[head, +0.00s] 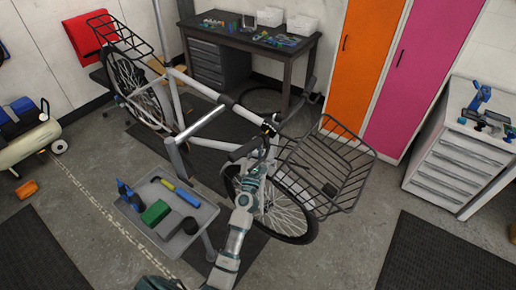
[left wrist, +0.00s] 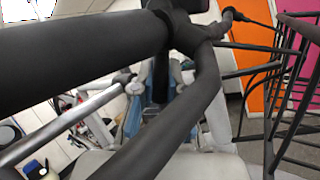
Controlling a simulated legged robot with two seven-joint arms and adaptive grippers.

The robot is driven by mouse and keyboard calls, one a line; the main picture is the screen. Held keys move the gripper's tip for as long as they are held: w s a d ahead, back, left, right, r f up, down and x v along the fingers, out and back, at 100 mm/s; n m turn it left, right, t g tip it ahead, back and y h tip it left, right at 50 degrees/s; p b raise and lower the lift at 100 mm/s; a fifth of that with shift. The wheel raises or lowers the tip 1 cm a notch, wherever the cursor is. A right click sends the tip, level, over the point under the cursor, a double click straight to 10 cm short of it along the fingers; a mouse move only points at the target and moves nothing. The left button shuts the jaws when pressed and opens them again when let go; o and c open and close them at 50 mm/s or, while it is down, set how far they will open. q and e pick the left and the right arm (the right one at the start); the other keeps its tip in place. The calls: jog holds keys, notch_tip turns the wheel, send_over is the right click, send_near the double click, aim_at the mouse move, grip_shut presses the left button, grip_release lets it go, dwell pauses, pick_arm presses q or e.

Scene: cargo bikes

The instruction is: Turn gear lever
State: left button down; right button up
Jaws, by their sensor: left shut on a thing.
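The bike's handlebar (head: 270,128) is dark and stands in the middle of the head view, above the front wheel. My left gripper (head: 252,160) is at its near end, shut on a dark part at the grip (head: 245,150). Whether this part is the gear lever itself cannot be told, as the lever is too small or hidden. In the left wrist view a thick dark bar (left wrist: 80,62) crosses the upper left and a curved dark tube (left wrist: 190,112) runs below it. The fingertips are not clear there.
A wire front basket (head: 335,165) is close to the right of my left gripper. A small grey tool tray (head: 152,212) stands to its left. A workbench (head: 265,45) is behind, and a drawer cabinet (head: 460,165) stands at the right. Open floor lies between basket and cabinet.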

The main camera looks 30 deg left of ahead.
pick_arm(q)
jog(key=shift+a+f+m+t+h+b, duration=0.2)
jog(key=shift+a+m+t+h+b, duration=0.2)
jog(key=shift+m, duration=0.4)
jog(key=shift+r+m+h+b, duration=0.2)
jog(key=shift+m+h+b, duration=0.1)
jog(key=shift+m, duration=0.3)
jog(key=shift+r, duration=0.1)
pick_arm(e)
jog(key=shift+s+a+f, duration=0.1)
jog(key=shift+a+f, duration=0.05)
jog(key=shift+f, duration=0.45)
jog(key=shift+a+f, duration=0.1)
jog(key=shift+f, duration=0.45)
pick_arm(q)
jog(key=c, duration=1.2)
grip_release()
jog(key=shift+w, duration=0.1)
pick_arm(e)
jog(key=shift+a, duration=0.1)
pick_arm(q)
jog(key=v, duration=1.2)
jog(key=shift+w+a+f, duration=0.1)
jog(key=shift+a+f, duration=0.05)
jog(key=shift+f, duration=0.1)
pick_arm(e)
jog(key=shift+d, duration=0.2)
